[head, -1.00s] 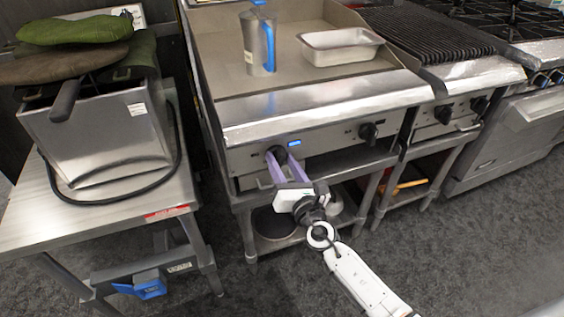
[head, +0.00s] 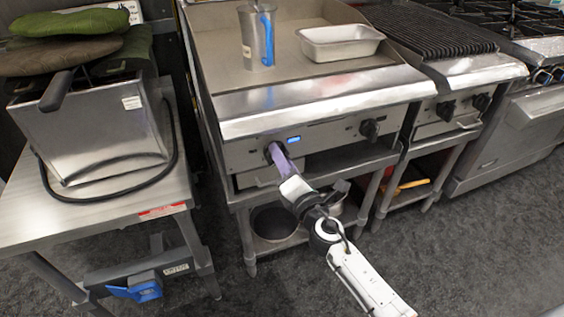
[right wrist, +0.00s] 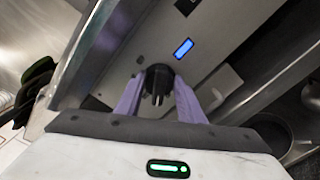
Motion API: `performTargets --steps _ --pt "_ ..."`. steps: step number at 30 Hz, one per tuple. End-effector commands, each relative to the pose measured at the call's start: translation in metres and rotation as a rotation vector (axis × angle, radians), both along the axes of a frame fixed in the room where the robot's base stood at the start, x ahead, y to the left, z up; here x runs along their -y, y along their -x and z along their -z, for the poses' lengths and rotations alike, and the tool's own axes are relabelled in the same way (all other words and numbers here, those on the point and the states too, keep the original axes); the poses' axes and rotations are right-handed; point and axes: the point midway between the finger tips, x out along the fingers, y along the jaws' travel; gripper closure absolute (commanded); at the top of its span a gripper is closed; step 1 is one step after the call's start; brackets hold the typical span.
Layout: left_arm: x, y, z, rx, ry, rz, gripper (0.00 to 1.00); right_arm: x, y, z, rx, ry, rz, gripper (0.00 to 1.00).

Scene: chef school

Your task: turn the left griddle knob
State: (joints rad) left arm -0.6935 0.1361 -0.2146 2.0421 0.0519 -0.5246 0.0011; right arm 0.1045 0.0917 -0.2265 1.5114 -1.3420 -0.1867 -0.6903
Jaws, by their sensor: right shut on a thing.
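The left griddle knob (right wrist: 158,78) is black and sits on the steel front panel (head: 330,134), left of a small lit blue display (head: 294,139). The right gripper's purple fingers are shut on the knob, one on each side, as the right wrist view shows (right wrist: 158,100). The gripper is rolled, so the panel looks tilted in the wrist view. A matching right knob (head: 369,129) is free. My left gripper is not in view.
A steel jug (head: 257,38) with a blue handle and a steel pan (head: 340,42) stand on the griddle top. A steel table (head: 60,215) with a box-shaped appliance (head: 100,140) is at the left. A shelf with pots lies below the griddle.

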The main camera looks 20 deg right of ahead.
Motion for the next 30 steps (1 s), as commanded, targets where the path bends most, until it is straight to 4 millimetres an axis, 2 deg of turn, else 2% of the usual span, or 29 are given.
performTargets --steps 6,13,30 --pt "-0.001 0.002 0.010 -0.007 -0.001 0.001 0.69 0.000 0.000 0.003 -0.007 -0.180 -0.001 0.87" --pt "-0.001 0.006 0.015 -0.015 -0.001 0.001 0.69 0.001 0.000 0.004 -0.011 -0.311 0.000 0.87" --pt "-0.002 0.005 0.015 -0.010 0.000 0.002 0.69 0.001 0.000 0.004 -0.015 -0.400 0.000 0.87"
